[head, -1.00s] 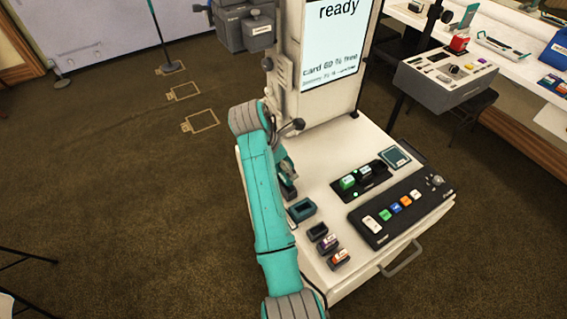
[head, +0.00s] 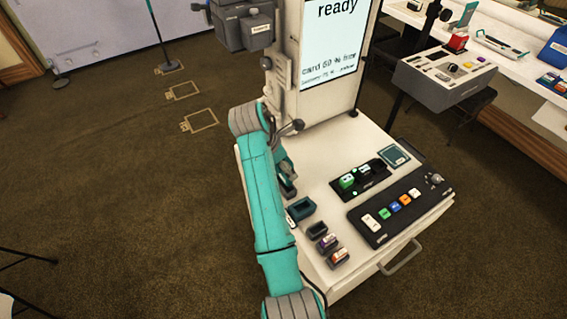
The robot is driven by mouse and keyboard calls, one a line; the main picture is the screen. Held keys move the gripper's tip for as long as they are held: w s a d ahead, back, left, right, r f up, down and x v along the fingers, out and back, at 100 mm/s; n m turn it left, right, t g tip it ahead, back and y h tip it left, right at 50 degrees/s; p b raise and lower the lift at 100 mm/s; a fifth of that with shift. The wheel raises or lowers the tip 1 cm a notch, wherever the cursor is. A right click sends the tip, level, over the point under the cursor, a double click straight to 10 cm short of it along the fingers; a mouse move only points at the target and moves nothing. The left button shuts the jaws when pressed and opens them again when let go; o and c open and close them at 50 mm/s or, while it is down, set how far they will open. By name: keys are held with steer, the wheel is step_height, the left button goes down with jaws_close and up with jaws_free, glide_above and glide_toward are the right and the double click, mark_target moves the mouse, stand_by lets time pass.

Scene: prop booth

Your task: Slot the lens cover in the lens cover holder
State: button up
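My gripper (head: 286,178) is at the left side of the white cart top, mostly hidden behind my teal arm. A small dark piece shows at its lower end, close to the cart top; I cannot tell whether it is a fingertip or something held. A dark teal open-topped box (head: 302,208), which looks like the lens cover holder, stands just in front of the gripper, apart from it. Its inside looks dark and empty. I cannot make out the lens cover; it may be hidden by my arm or gripper. Whether the fingers are open or shut does not show.
A black dock (head: 349,195) with green-topped items and a button panel (head: 381,238) lie to the right. The screen column (head: 293,103) rises behind. Little free room lies between them.

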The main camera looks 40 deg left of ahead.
steer(key=shift+f, duration=0.3)
steer(key=shift+f, duration=0.4)
steer(key=shift+f, duration=0.65)
stand_by(0.3)
steer(key=shift+f, duration=0.4)
steer(key=shift+f, duration=0.1)
steer(key=o, duration=0.8)
steer(key=shift+o, duration=0.2)
